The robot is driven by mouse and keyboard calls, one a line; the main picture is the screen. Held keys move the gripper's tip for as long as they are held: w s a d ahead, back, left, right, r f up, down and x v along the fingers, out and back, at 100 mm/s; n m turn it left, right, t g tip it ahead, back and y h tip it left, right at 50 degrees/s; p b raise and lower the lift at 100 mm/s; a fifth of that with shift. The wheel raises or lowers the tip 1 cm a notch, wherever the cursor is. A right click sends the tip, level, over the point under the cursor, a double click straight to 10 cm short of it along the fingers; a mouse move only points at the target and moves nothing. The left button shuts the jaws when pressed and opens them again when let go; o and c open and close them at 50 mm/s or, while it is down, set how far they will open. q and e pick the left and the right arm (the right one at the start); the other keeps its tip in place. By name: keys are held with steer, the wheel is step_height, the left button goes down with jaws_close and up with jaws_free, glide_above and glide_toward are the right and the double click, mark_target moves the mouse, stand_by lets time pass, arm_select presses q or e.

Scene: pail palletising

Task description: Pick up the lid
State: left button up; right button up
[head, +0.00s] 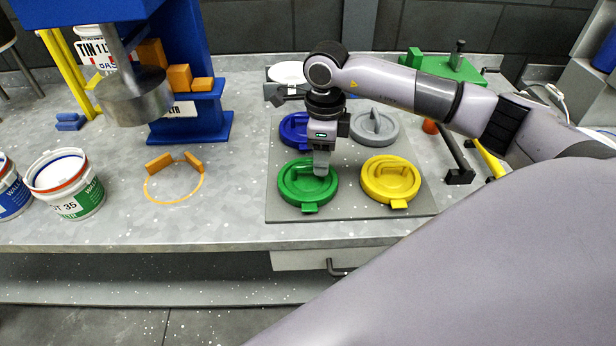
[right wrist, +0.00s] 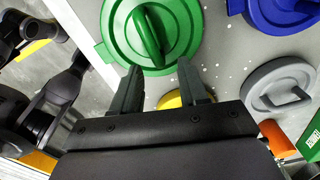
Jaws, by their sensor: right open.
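Four lids with raised grips lie on a grey mat (head: 416,204): a green lid (head: 300,194), a yellow lid (head: 382,190), a blue lid (head: 290,133) and a grey lid (head: 378,128). My right gripper (head: 321,172) points down over the right part of the green lid and hides some of it. In the right wrist view the gripper (right wrist: 160,85) is open and empty. Its fingertips are near the green lid's upright grip (right wrist: 150,38); contact cannot be told. The yellow lid (right wrist: 170,99) shows partly between the fingers. My left gripper is out of view.
An open white pail (head: 75,188) stands at the left, beside another pail. An orange ring (head: 172,201) marks the bench, with a blue press (head: 188,70) behind it. A green block (head: 440,66) is behind my right arm. The front-middle bench is clear.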

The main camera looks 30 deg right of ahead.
step_height(320, 180, down, 2)
steer(key=shift+f, duration=0.1)
jaws_close()
stand_by(0.4)
